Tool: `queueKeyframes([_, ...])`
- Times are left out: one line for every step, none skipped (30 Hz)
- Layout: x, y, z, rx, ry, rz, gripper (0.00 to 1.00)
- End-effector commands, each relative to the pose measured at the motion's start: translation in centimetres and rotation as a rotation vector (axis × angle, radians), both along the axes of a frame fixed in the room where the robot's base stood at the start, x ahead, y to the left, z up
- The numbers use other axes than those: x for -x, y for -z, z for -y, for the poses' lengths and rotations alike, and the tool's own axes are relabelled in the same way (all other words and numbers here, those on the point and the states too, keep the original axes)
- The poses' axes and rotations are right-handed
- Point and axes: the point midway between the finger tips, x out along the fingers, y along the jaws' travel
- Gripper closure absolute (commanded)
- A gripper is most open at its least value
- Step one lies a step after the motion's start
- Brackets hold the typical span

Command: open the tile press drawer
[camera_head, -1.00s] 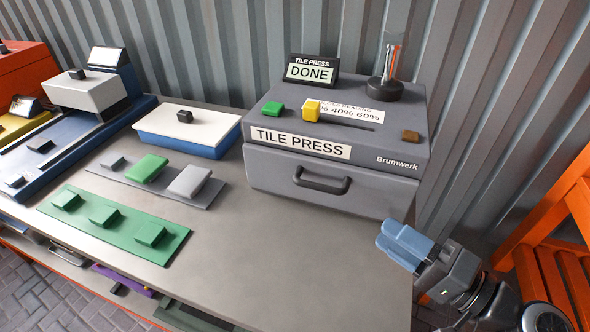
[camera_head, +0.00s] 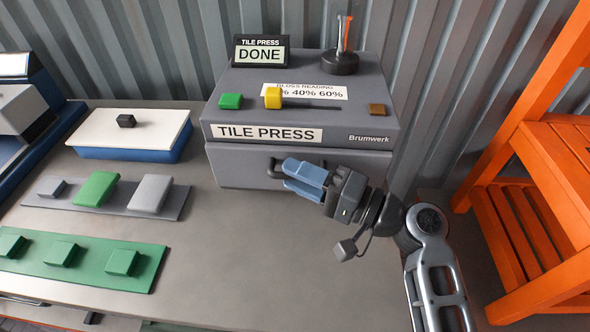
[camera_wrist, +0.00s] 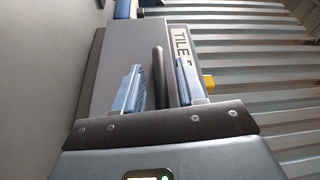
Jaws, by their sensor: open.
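The grey tile press (camera_head: 300,105) stands at the back of the bench, with a "TILE PRESS" label and a small sign reading DONE. Its drawer (camera_head: 232,172) is the lower front part and looks closed. The dark bar handle (camera_wrist: 159,76) shows in the wrist view between the two blue fingers; in the head view my gripper mostly hides it. My gripper (camera_head: 304,180) is open in front of the drawer, its fingers pointing left in the head view. In the wrist view my gripper (camera_wrist: 163,88) has one finger on each side of the handle, with gaps; I cannot tell the depth.
A white-lidded blue box (camera_head: 140,135) stands left of the press. A grey tray (camera_head: 110,198) with blocks and a green tray (camera_head: 75,262) lie nearer. An orange rack (camera_head: 530,200) stands at the right. The bench in front is clear.

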Motion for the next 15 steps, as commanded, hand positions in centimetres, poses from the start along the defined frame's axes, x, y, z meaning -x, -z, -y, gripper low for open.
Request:
queueKeyframes([-0.15,-0.12,-0.39,0.000,-0.001,0.000,0.60])
queueKeyframes([-0.20,-0.12,-0.53,0.000,-0.001,0.000,0.60])
queueKeyframes([-0.24,-0.09,-0.66,0.000,-0.001,0.000,0.60])
queueKeyframes([-0.28,-0.08,-0.74,0.000,-0.001,0.000,0.60])
queueKeyframes([-0.30,-0.06,-0.77,0.000,-0.001,0.000,0.60])
queueKeyframes([-0.32,-0.05,-0.80,0.000,0.000,0.000,0.60])
queueKeyframes([-0.32,-0.04,-0.81,0.000,0.000,0.000,0.60])
queueKeyframes([-0.33,-0.03,-0.80,0.000,0.000,0.000,0.60])
queueKeyframes([-0.32,-0.03,-0.79,0.000,0.000,0.000,0.60])
queueKeyframes([-0.32,-0.03,-0.79,0.000,0.000,0.000,0.60])
queueKeyframes([-0.32,-0.03,-0.79,0.000,0.000,0.000,0.60])
queueKeyframes([-0.32,-0.03,-0.78,0.000,0.000,0.000,0.62])
queueKeyframes([-0.32,-0.03,-0.78,0.000,0.000,0.000,0.65])
queueKeyframes([-0.32,-0.03,-0.78,0.000,0.000,0.000,0.68])
queueKeyframes([-0.32,-0.03,-0.77,0.000,0.000,0.000,0.71])
